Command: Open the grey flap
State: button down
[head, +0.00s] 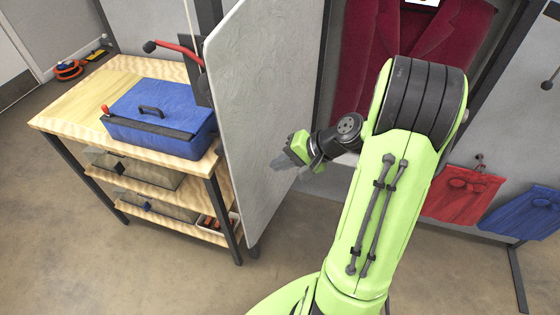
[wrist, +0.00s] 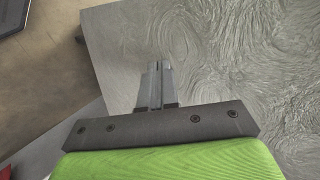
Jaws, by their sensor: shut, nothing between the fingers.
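The grey flap (head: 262,85) is a large, pale, streaked panel in the middle of the head view. It stands upright and swung out from the wall, with a dark red jacket (head: 395,40) showing to its right. My gripper (head: 277,163) is at the right-hand face of the flap, at its lower half, with shut, empty fingers pointing at it. In the wrist view the shut fingers (wrist: 157,70) lie over the flap's streaked surface (wrist: 235,55), near its left edge. I cannot tell whether the fingertips touch it. The flap's hinge is not clearly visible.
A wooden workbench (head: 120,72) with a blue toolbox (head: 160,113) stands left of the flap, close to its edge. Red cloth (head: 462,195) and blue cloth (head: 525,213) hang at the right. Bare floor (head: 70,215) is free at the front left.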

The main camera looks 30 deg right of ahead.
jog(key=a+p+v, duration=0.1)
jog(key=p+v, duration=0.1)
jog(key=v, duration=0.7)
jog(key=shift+s+r, duration=0.25)
jog(key=shift+s, duration=0.15)
jog(key=shift+d, duration=0.1)
jog(key=s+a+r+n+g+h, duration=0.1)
jog(key=a+r+n, duration=0.15)
jog(key=a, duration=0.25)
jog(key=s+a+r+n+g+h, duration=0.1)
jog(key=a+n+g+h, duration=0.15)
jog(key=a, duration=0.35)
jog(key=s+a+r+n+t+h, duration=0.1)
jog(key=s+r+n, duration=0.1)
jog(key=s, duration=0.2)
jog(key=s+a+r+n+t+h, duration=0.1)
jog(key=s+a+n, duration=0.1)
jog(key=s, duration=0.3)
jog(key=shift+s+a+r+n+h, duration=0.2)
jog(key=shift+a+r+n+h, duration=0.1)
jog(key=shift+r+h, duration=0.05)
